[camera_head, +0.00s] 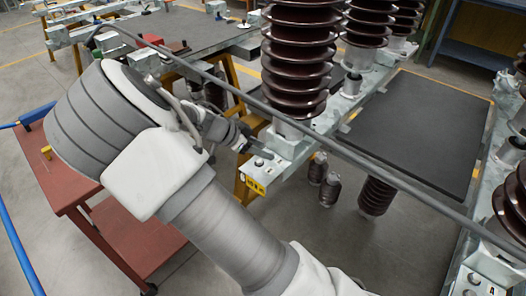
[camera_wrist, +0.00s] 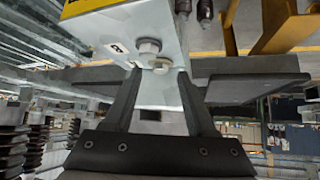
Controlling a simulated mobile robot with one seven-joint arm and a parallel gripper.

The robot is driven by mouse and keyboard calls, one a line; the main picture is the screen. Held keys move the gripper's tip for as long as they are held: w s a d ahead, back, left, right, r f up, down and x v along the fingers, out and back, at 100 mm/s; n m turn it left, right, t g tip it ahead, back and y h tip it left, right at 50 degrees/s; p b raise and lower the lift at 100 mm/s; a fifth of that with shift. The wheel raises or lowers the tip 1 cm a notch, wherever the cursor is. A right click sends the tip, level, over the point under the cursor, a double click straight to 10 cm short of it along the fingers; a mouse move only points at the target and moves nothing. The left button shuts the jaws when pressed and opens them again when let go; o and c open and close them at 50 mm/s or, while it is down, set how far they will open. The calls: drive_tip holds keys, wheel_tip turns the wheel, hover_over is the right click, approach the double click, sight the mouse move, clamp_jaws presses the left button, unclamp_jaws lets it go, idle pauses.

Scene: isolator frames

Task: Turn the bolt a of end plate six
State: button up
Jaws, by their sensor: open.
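The near end plate (camera_head: 275,165) is a pale grey metal beam end with a yellow label on its front, below a dark red ribbed insulator. Its label is too small to read surely as six. A bolt head (camera_head: 258,162) shows on its top. My gripper (camera_head: 262,152) is beside the plate's upper end. In the wrist view, my gripper (camera_wrist: 160,75) is open, with its two dark fingers apart and empty. A silver bolt head (camera_wrist: 160,65) lies between and just beyond the fingertips. A second bolt head (camera_wrist: 148,46) is beside it.
A long grey bar (camera_head: 350,155) crosses the head view diagonally. A dark flat panel (camera_head: 415,130) lies right of the plate. Small ribbed insulators (camera_head: 330,188) stand on the floor below. A red table (camera_head: 70,195) is at left. Tall ribbed insulators (camera_head: 297,60) rise behind the plate.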

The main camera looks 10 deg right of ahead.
drive_tip(key=shift+w+d+f, duration=0.1)
drive_tip(key=shift+d+f, duration=0.15)
drive_tip(key=shift+f, duration=0.05)
clamp_jaws()
idle(0.5)
drive_tip(key=n+t+b, duration=0.1)
drive_tip(key=n+t, duration=0.1)
drive_tip(key=n, duration=0.1)
drive_tip(key=shift+s+f+y+b, duration=0.1)
drive_tip(key=shift+s+y+b, duration=0.25)
drive_tip(key=shift+y, duration=0.05)
drive_tip(key=n, duration=0.1)
drive_tip(key=n+t+y+b, duration=0.1)
drive_tip(key=n+t, duration=0.1)
drive_tip(key=shift+s+d+n+y+b, duration=0.25)
drive_tip(key=shift+d+n+y+b, duration=0.05)
drive_tip(key=shift+y, duration=0.1)
drive_tip(key=n+t+y, duration=0.1)
drive_tip(key=n+y, duration=0.1)
drive_tip(key=n, duration=0.1)
drive_tip(key=shift+s+d+t+b, duration=0.15)
drive_tip(key=shift+d+t+b, duration=0.2)
drive_tip(key=shift+t, duration=0.05)
drive_tip(key=shift+d+n+t+y+b, duration=0.2)
drive_tip(key=shift+n+t+y+b, duration=0.1)
drive_tip(key=shift+n+y, duration=1.2)
